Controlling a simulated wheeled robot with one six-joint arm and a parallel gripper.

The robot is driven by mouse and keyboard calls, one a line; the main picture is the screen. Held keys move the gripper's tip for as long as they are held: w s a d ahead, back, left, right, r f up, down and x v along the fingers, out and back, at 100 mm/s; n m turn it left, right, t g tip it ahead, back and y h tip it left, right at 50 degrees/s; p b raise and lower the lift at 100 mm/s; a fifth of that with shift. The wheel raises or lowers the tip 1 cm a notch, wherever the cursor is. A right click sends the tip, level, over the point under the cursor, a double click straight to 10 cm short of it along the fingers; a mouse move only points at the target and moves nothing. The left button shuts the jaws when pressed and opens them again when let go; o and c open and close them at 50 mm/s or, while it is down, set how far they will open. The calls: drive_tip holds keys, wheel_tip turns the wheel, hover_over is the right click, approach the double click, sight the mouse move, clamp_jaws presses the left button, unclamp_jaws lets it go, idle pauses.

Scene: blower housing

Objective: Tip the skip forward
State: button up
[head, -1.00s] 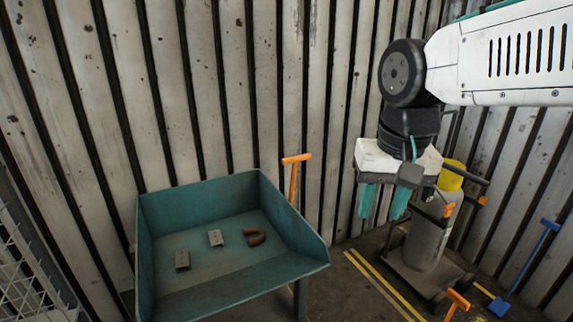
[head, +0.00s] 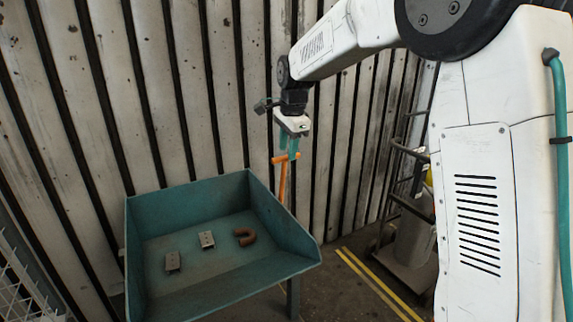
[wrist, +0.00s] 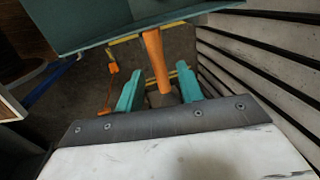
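The skip (head: 220,283) is a teal open tray on legs, standing level at the lower left of the head view. Its edge (wrist: 85,30) also shows at the top of the wrist view. An orange T-shaped lever (head: 282,184) rises at its right rear side. My gripper (head: 289,147) is at the top of this lever, pointing down. In the wrist view its teal fingers are apart, with the orange lever (wrist: 154,55) between them and visible gaps on both sides. Whether either finger touches the lever is hard to tell.
A corrugated wall (head: 180,90) is close behind. A trolley with a cylinder (head: 412,240) stands at the right, partly behind my arm. Yellow floor lines (head: 375,282) run between.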

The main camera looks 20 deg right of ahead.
sight(286, 164)
drive_tip(key=f, duration=0.3)
drive_tip(key=w+f, duration=0.1)
drive_tip(key=f, duration=0.2)
drive_tip(key=shift+w+a, duration=0.1)
clamp_jaws()
